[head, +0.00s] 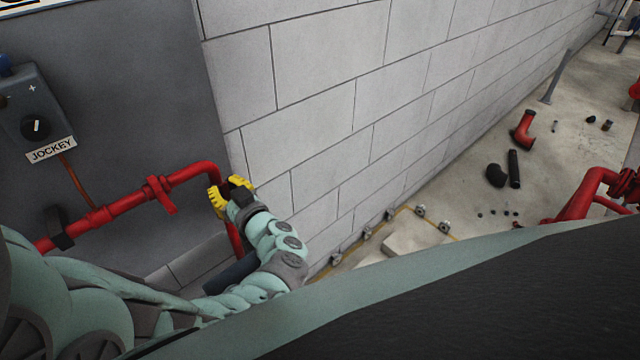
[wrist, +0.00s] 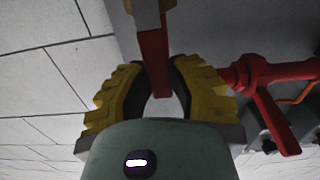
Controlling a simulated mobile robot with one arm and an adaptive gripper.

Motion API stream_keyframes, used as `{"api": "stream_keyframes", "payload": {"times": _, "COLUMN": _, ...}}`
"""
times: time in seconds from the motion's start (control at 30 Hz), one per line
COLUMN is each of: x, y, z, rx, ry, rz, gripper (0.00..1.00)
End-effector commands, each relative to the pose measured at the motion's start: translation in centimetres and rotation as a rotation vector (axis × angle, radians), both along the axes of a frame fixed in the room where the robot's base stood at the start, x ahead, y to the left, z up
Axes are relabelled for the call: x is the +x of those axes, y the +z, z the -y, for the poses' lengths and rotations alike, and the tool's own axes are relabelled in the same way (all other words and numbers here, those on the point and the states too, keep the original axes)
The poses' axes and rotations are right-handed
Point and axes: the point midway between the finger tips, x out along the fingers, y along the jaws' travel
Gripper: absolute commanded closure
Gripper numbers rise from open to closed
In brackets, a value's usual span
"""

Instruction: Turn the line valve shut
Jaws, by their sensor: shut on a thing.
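A red pipe (head: 125,203) runs along the grey panel, bends at the corner and goes down behind my gripper (head: 230,192). A valve-like fitting with a red lever (head: 162,196) sits on this pipe, left of my gripper and apart from it. In the wrist view, my gripper (wrist: 160,85) has its yellow fingers closed around a flat-sided red bar (wrist: 153,60). I cannot tell whether this bar is the line valve's handle. A red fitting with a slanting lever (wrist: 275,120) shows to the right of the fingers. My gripper hides the pipe behind it.
A grey box with a knob (head: 35,115) and a JOCKEY label (head: 51,149) is on the panel at left. A pale block wall (head: 330,90) stands close behind my gripper. Loose pipe pieces (head: 523,130) lie on the floor at right.

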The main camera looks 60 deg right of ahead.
Motion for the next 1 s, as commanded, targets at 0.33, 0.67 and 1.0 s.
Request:
{"api": "stream_keyframes", "payload": {"times": 0.33, "x": 0.0, "y": 0.0, "z": 0.0, "rx": 0.0, "ry": -0.001, "rz": 0.0, "gripper": 1.0}}
{"api": "stream_keyframes", "payload": {"times": 0.67, "x": 0.2, "y": -0.2, "z": -0.5, "rx": -0.037, "ry": 0.004, "rz": -0.01, "gripper": 1.0}}
{"api": "stream_keyframes", "payload": {"times": 1.0, "x": 0.7, "y": -0.9, "z": -2.5, "rx": -0.249, "ry": 0.013, "rz": -0.062, "gripper": 1.0}}
